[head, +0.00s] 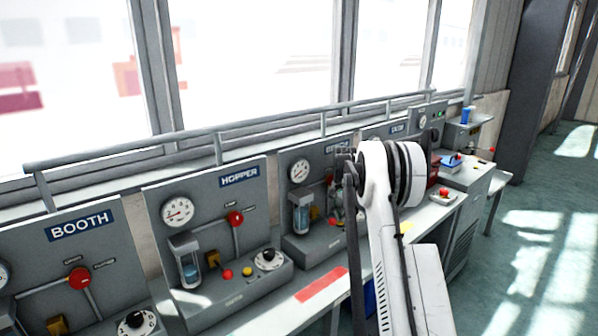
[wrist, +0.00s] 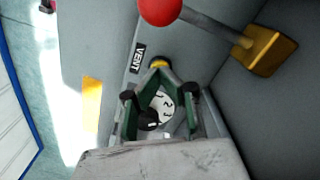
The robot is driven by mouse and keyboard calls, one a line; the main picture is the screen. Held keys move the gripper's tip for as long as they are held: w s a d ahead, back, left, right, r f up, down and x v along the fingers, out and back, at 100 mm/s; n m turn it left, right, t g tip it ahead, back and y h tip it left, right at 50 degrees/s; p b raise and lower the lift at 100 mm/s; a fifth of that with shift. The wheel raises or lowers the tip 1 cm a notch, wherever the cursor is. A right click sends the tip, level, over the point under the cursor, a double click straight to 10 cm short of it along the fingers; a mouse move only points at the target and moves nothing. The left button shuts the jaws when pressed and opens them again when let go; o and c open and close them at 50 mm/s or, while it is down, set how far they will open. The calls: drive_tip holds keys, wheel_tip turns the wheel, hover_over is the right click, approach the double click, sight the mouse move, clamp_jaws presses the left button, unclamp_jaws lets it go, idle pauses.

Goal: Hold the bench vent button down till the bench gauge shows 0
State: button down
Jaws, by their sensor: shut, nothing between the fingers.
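The bench panel (head: 322,160) stands mid-row in the head view, its label partly covered by my arm. The bench gauge (head: 299,170) is a white round dial at its upper left; its needle is too small to read. In the wrist view the yellow vent button (wrist: 158,62) sits beside the VENT label (wrist: 138,56). My gripper (wrist: 156,73) is shut and empty, its fingertips right at the button and covering its lower part. I cannot tell whether they touch or press it. In the head view my arm hides the button.
In the wrist view a red ball handle (wrist: 160,10) on a rod and a brass block (wrist: 270,52) are close by. A white dial (wrist: 162,106) shows between the fingers. The hopper panel (head: 212,205) and booth panel (head: 75,260) stand left of the bench panel.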

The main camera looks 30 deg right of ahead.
drive_tip(key=shift+r+p, duration=0.8)
drive_tip(key=shift+r, duration=2.05)
drive_tip(key=s+d+r+b, duration=0.1)
drive_tip(key=s+r, duration=0.2)
drive_tip(key=s, duration=0.7)
drive_tip(key=shift+d, duration=0.2)
